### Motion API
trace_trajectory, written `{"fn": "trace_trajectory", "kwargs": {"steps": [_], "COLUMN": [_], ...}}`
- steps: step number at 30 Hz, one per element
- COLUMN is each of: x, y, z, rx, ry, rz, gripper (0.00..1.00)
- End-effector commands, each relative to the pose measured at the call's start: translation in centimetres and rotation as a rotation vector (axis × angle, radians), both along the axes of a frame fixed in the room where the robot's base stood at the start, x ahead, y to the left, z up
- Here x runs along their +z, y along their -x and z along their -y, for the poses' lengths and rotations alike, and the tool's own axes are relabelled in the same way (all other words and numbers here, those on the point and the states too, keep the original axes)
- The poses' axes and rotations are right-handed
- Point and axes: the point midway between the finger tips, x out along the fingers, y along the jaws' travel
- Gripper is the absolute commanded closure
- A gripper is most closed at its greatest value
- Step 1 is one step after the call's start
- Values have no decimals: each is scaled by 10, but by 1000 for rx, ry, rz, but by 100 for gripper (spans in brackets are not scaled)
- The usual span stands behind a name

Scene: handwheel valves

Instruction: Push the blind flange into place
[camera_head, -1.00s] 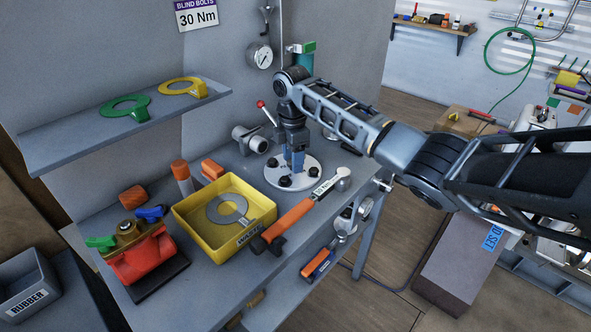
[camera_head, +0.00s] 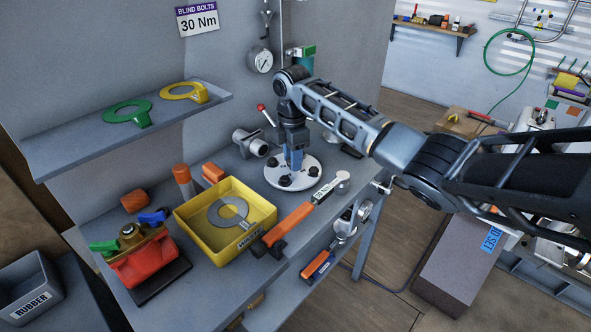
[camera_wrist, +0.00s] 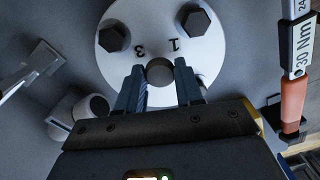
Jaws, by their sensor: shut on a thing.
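The blind flange (camera_head: 313,173) is a white round disc lying flat at the bench's back right. It carries dark hex bolts, and the wrist view shows the flange (camera_wrist: 207,50) with the numbers 3 and 1. A round grey knob (camera_wrist: 160,72) stands at its middle. My gripper (camera_head: 293,167) points down over the disc. In the wrist view my gripper (camera_wrist: 160,84) has one finger on each side of the knob, shut on it.
A torque wrench (camera_head: 290,223) with an orange handle lies in front of the flange. A yellow tray (camera_head: 210,253) holding a grey ring stands to the left, with a red vise (camera_head: 143,265) beyond. A grey pipe fitting (camera_head: 250,142) is behind. A shelf (camera_head: 75,132) overhangs the left.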

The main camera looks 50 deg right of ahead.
Motion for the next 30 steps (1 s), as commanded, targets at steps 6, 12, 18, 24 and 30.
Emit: {"fn": "trace_trajectory", "kwargs": {"steps": [6, 12, 18, 24, 30], "x": [20, 33, 44, 49, 48], "y": [-1, -1, -1, -1, -1], "z": [0, 0, 0, 0, 0], "rx": [1, 0, 1, 0, 0], "ry": [0, 0, 1, 1, 1], "rz": [2, 2, 2, 3, 2], "gripper": [93, 93, 93, 93, 69]}}
